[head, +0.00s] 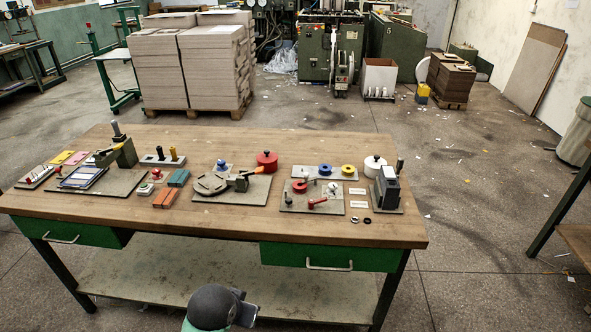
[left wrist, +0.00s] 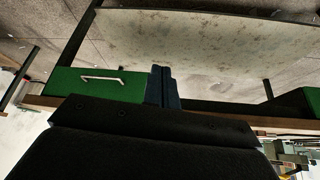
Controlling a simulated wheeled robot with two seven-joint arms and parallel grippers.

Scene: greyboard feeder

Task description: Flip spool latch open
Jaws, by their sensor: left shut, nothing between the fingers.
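A grey board (head: 292,207) on the right half of the workbench carries a red spool (head: 300,186) and a small lever with a red handle (head: 316,203). They are small, and I cannot tell which part is the latch or how it stands. Left of it, a round grey plate fixture (head: 212,184) has a lever with an orange tip (head: 258,171). My left gripper (left wrist: 162,70) shows in the left wrist view, shut and empty, its dark fingers together near the bench's green drawer (left wrist: 75,82). It is apart from the board. My right gripper is in neither view.
The wooden bench (head: 150,215) has green drawers under its front edge and a lower shelf (head: 200,285). A board with blue and yellow spools (head: 347,169), a white canister (head: 375,165) and a grey block device (head: 388,188) crowd the right end. The front strip is mostly clear.

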